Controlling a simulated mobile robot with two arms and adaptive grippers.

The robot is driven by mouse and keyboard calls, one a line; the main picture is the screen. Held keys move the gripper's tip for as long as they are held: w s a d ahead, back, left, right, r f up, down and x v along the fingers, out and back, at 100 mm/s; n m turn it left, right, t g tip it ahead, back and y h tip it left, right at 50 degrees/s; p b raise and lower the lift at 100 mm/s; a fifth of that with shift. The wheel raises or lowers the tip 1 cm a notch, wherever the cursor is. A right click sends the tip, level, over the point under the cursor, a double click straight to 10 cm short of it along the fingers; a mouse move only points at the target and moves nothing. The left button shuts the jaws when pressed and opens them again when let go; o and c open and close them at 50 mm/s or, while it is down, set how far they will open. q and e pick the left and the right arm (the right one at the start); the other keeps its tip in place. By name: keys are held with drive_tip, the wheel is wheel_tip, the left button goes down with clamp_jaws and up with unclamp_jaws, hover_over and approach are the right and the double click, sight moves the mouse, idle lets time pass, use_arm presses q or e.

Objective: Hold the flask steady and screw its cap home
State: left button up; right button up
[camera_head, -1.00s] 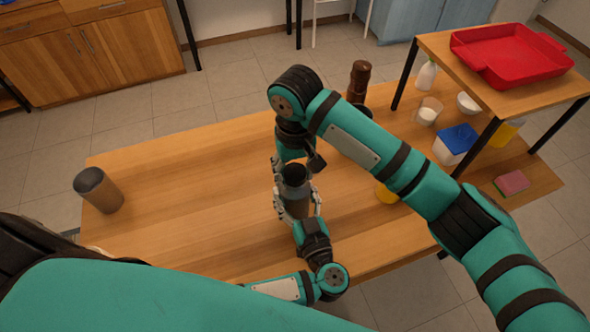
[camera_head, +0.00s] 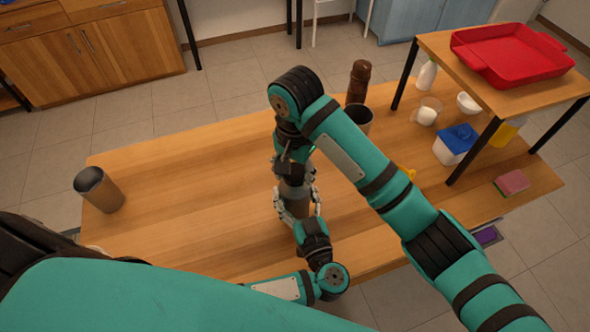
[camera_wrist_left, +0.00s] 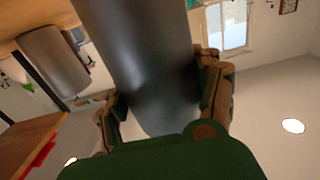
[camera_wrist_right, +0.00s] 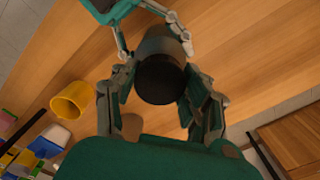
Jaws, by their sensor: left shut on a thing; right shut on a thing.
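The grey flask (camera_head: 294,203) stands upright near the middle of the wooden table. My left gripper (camera_head: 297,206) is shut around its body from the front; the dark body (camera_wrist_left: 150,70) fills the left wrist view between the fingers. The black cap (camera_head: 291,171) is at the top of the flask. My right gripper (camera_head: 294,168), reaching over from behind, is shut on the cap, which shows between its fingers in the right wrist view (camera_wrist_right: 160,80). The seam between cap and flask is hidden, so I cannot tell how far it is screwed down.
A brown cylindrical container (camera_head: 100,190) stands at the table's left end. A dark brown mill (camera_head: 358,82), a grey cup (camera_head: 358,118) and a mostly hidden yellow cup (camera_head: 408,175) are to the right. A blue-lidded tub (camera_head: 455,145) sits by the raised shelf.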

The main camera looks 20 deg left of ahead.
drive_tip(key=m, duration=0.4)
drive_tip(key=shift+s, duration=0.1)
drive_tip(key=m, duration=0.5)
drive_tip(key=shift+a+f, duration=0.1)
drive_tip(key=m, duration=0.3)
drive_tip(key=shift+m, duration=0.9)
drive_tip(key=shift+c, duration=1.1)
drive_tip(key=m, duration=0.4)
drive_tip(key=shift+f, duration=0.1)
drive_tip(key=o, duration=1.2)
drive_tip(key=shift+o, duration=0.2)
drive_tip(key=shift+s, duration=0.1)
